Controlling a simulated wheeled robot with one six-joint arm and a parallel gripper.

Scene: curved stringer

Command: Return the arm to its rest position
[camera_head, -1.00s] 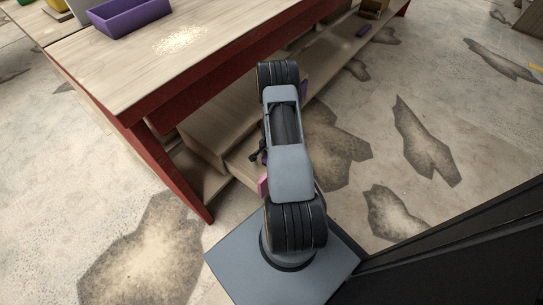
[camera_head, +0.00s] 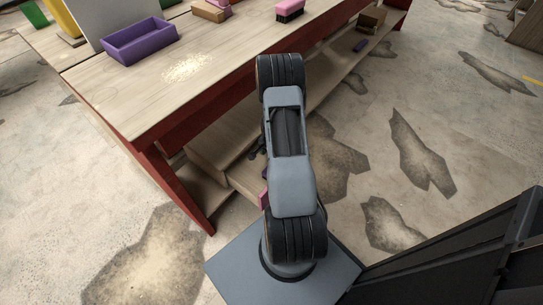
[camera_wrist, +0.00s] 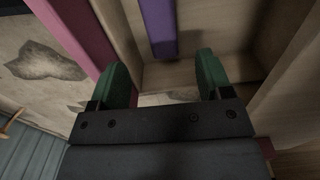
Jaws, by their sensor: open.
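My arm (camera_head: 292,186) rises from its grey base plate and stands in front of the workbench in the head view. My gripper (camera_wrist: 162,72) shows in the wrist view with its two green-tipped fingers spread apart. Nothing is held between them; a bit of patchy floor and pale wood shows in the gap. In the head view my gripper is mostly hidden behind the arm links, and I cannot make out its fingers there.
The red-framed workbench (camera_head: 120,97) has a lower shelf close to my arm. On top are a purple bin (camera_head: 139,42), pale crumbs (camera_head: 187,67) and a pink brush (camera_head: 290,9). A purple bar (camera_wrist: 158,28) shows ahead of my fingers. Open floor lies right.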

